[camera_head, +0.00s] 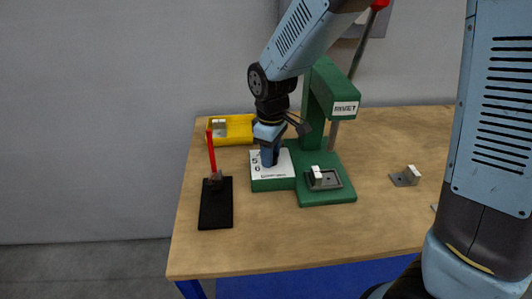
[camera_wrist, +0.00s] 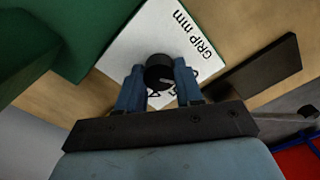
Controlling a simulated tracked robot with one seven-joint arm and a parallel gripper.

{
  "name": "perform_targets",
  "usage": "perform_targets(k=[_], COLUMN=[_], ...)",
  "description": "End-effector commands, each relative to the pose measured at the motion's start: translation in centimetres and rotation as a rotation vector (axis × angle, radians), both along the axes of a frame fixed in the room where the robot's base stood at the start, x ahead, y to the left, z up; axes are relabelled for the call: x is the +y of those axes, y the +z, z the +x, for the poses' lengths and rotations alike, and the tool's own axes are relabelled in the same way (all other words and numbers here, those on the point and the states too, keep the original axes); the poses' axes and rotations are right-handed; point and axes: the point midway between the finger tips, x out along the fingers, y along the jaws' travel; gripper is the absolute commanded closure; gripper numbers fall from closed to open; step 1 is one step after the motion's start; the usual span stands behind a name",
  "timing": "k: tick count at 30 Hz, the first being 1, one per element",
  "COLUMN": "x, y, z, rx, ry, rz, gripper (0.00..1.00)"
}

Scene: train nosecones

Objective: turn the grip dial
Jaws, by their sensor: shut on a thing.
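The grip dial (camera_wrist: 159,70) is a round black knob on a white plate (camera_wrist: 185,32) printed "GRIP mm". In the wrist view my gripper (camera_wrist: 158,80) has its two blue fingers on either side of the dial, shut on it. The fingers hide part of the dial and some of the plate's numbers. In the head view my gripper (camera_head: 268,160) points down onto the white plate (camera_head: 282,167) on the green base, and the dial itself is hidden behind the fingers.
The green rivet press (camera_head: 322,97) stands right of my gripper, with a small bracket in its grey fixture (camera_head: 326,180). A black block (camera_head: 216,205) with a red lever (camera_head: 211,150) lies left. A yellow tray (camera_head: 238,131) is behind. Another bracket (camera_head: 405,177) sits right.

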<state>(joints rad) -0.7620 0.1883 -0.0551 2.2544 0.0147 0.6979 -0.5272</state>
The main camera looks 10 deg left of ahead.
Motion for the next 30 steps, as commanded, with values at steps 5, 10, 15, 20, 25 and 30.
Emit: perform_targets(k=[5, 10, 15, 20, 25, 30], x=[0.1, 0.6, 0.1, 0.0, 0.0, 0.0], y=[0.0, 0.0, -0.1, -0.1, -0.2, -0.2], z=[-0.2, -0.3, -0.4, -0.4, -0.4, -0.4], rx=[0.002, 0.003, 0.006, 0.008, 0.008, 0.009], ry=[0.002, 0.002, -0.028, -0.102, -0.225, -0.362], rz=[0.000, 0.000, -0.002, -0.004, -0.005, -0.006], gripper=[0.91, 0.95, 0.94, 0.95, 0.95, 0.95])
